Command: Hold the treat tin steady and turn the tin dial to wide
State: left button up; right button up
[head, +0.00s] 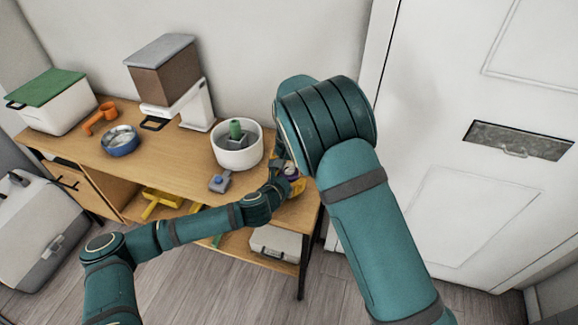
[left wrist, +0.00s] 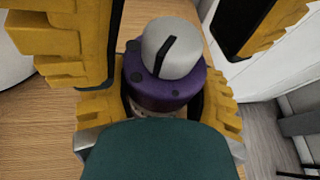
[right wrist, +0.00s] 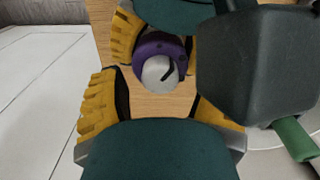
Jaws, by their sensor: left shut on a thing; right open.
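The treat tin (left wrist: 165,98) is a short purple cylinder with a pale grey dome dial (left wrist: 168,52) on top, which carries a black bar mark. In the right wrist view the tin (right wrist: 150,48) and dial (right wrist: 156,74) show against the wood. My left gripper (left wrist: 160,105) is shut on the tin's body, one yellow finger on each side. My right gripper (right wrist: 155,92) is open, its fingers wide on either side of the dial and apart from it. In the head view the tin is mostly hidden behind my arms. Dial lettering is not readable.
The tin is at the right end of the wooden bench (head: 180,165). A white bowl (head: 238,155) with a green-topped piece stands to its left. A blue-grey item (head: 220,183) lies near the front edge. A feeder (head: 165,75), blue bowl (head: 121,143) and orange scoop (head: 100,115) stand farther left.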

grip_shut()
jog(key=shift+m, duration=0.4)
jog(key=m, duration=0.5)
jog(key=shift+m, duration=0.4)
jog(key=m, duration=0.7)
dwell(0.3)
grip_release()
jog(key=shift+s, duration=0.1)
